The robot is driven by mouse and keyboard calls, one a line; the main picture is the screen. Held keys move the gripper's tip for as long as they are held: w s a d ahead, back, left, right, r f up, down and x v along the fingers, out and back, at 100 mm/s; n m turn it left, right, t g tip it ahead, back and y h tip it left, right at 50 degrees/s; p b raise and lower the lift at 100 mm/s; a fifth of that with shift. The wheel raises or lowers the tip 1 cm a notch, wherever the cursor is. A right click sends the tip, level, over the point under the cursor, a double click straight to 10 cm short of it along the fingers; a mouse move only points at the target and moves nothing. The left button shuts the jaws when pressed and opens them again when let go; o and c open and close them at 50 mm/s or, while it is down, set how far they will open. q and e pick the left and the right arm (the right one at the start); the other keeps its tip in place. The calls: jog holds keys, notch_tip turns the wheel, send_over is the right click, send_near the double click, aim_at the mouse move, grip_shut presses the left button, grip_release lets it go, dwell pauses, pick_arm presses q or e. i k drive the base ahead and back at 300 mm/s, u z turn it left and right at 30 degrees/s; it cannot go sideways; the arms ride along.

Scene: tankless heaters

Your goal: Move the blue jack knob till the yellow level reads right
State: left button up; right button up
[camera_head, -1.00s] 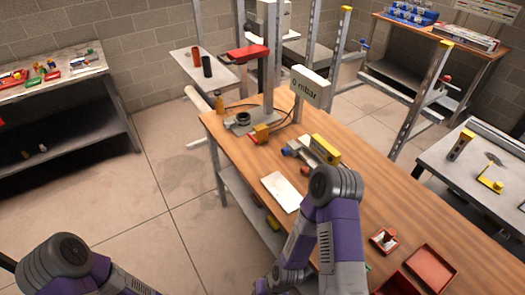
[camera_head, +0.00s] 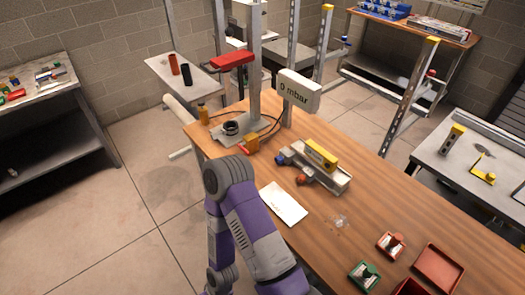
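The yellow level (camera_head: 321,153) lies on a grey metal block jig (camera_head: 328,180) on the wooden bench. The blue jack knob (camera_head: 281,159) sticks out at the jig's left end. An orange-brown knob (camera_head: 302,179) shows at the jig's front side. The level's bubble is too small to read. Neither gripper shows.
A white sheet (camera_head: 283,204) lies in front of the jig. A stand with a "0 mbar" display (camera_head: 299,92) and a yellow-orange block (camera_head: 252,143) is behind. A green tray (camera_head: 364,275) and red trays (camera_head: 438,268) are at the front right. Bench space right of the jig is clear.

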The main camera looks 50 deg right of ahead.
aim_at(279, 160)
jog(key=i, duration=2.7)
jog(key=z, duration=2.7)
